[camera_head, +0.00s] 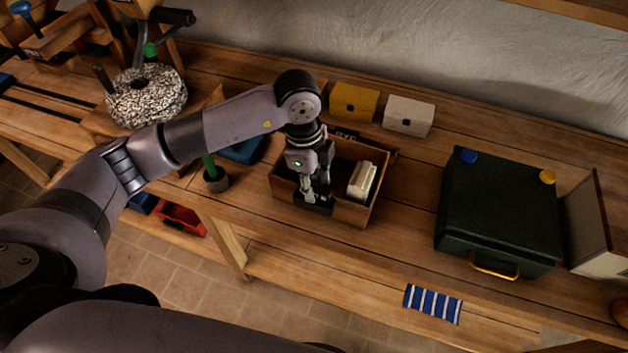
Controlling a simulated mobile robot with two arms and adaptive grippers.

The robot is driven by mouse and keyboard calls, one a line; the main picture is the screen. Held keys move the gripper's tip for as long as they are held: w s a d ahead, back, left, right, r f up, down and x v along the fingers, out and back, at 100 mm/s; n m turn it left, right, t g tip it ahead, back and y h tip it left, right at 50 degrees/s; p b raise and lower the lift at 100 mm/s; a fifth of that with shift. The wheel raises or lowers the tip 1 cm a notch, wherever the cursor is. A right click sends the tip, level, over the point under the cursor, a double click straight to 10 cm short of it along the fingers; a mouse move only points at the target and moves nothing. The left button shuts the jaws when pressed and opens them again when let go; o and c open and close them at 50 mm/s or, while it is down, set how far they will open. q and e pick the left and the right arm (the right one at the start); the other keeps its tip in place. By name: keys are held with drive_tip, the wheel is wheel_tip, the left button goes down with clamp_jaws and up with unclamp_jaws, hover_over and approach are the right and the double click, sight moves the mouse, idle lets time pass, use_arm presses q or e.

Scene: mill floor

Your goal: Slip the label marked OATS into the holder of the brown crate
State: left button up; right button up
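The brown crate (350,214) is an open wooden box on the bench, near the middle of the view. Several pale cards or packets (362,181) stand inside it, toward its right side. My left gripper (316,198) points down at the crate's left front part, overlapping its front wall. A dark piece shows at its fingertips, but I cannot tell whether it is a label, the crate's holder or part of the fingers. No OATS marking can be read for certain. My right gripper is not in view.
A yellow box (353,103) and a white box (408,116) stand behind the crate. A dark green case (499,215) is to the right. A speckled millstone (146,96) stands at left. A striped blue cloth (433,304) lies at lower right. Bench is clear between crate and case.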

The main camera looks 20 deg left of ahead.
use_arm(q)
wheel_tip(320, 180, up, 12)
drive_tip(key=a, duration=0.1)
drive_tip(key=shift+a, duration=0.2)
idle(0.6)
